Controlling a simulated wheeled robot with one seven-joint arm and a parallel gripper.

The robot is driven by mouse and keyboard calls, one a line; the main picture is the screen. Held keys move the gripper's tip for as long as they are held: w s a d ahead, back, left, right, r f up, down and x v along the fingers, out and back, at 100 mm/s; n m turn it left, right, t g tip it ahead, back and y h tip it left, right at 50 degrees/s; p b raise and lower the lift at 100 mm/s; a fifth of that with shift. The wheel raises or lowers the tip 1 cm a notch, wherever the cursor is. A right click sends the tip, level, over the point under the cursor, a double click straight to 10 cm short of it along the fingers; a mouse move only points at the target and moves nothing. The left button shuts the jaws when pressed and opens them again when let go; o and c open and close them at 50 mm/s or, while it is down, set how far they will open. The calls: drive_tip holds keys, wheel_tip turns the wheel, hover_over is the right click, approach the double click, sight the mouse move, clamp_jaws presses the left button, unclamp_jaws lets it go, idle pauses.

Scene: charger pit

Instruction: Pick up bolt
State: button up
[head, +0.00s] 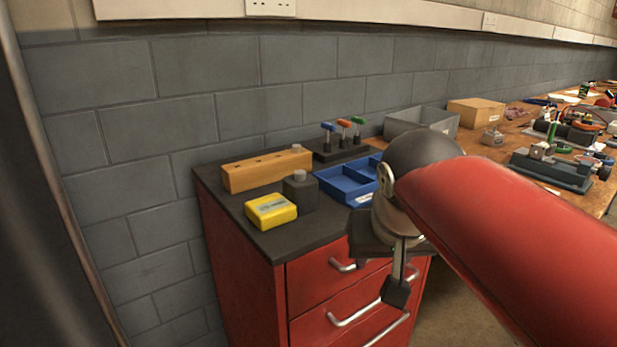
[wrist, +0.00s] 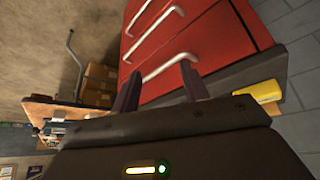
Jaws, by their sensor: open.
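A small light-grey peg-like piece (head: 299,175), possibly the bolt, stands upright in the top of a dark block (head: 301,194) on the red cabinet's dark top. It is too small to be sure. The wrist view does not show it clearly. My gripper (head: 397,290) hangs in front of the cabinet's drawers, to the right of and lower than the dark block, well apart from it. In the wrist view my gripper (wrist: 160,88) has its two fingers spread with nothing between them, facing the red drawers.
A yellow box (head: 271,211), a wooden block with holes (head: 267,169), a blue tray (head: 345,185) and a rack of coloured-handled tools (head: 341,149) share the cabinet top. Drawer handles (head: 354,313) stick out near my gripper. A cluttered workbench (head: 512,143) extends right.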

drive_tip(key=w+a+r, duration=0.6)
drive_tip(key=w+r, duration=0.1)
drive_tip(key=r, duration=0.1)
drive_tip(key=m, duration=0.2)
approach(300, 172)
drive_tip(key=a, duration=0.1)
drive_tip(key=shift+t+h, duration=0.4)
drive_tip(key=x, duration=0.4)
drive_tip(key=b+x, duration=0.1)
drive_tip(key=x, duration=0.3)
drive_tip(key=shift+s+d+f, duration=0.1)
drive_tip(key=shift+s+f, duration=0.1)
drive_tip(key=shift+c, duration=0.4)
clamp_jaws()
